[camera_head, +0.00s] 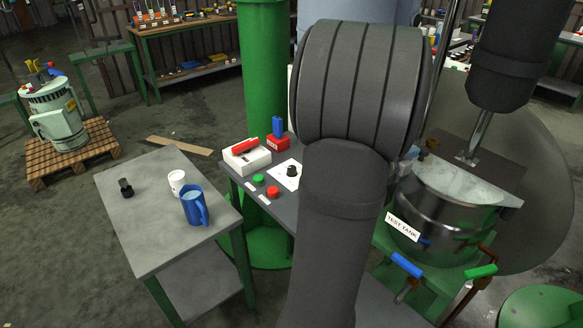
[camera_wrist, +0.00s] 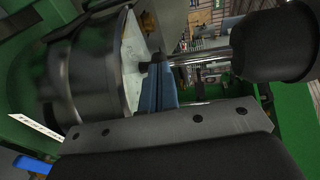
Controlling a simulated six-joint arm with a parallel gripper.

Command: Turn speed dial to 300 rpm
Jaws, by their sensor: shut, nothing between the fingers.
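The speed dial (camera_head: 292,171) is a small black knob on a white plate on the grey control table, just left of my arm in the head view. A green button (camera_head: 258,180) and a red button (camera_head: 272,192) sit to its left. I cannot read the dial's setting. The dial does not show in the wrist view.
The test tank (camera_head: 440,215) stands right of my arm, with the disperser shaft (camera_head: 478,135) above it. Blue (camera_head: 407,264) and green (camera_head: 481,271) handles stick out below. A blue jug (camera_head: 193,206) and white mug (camera_head: 177,182) stand on the left table.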

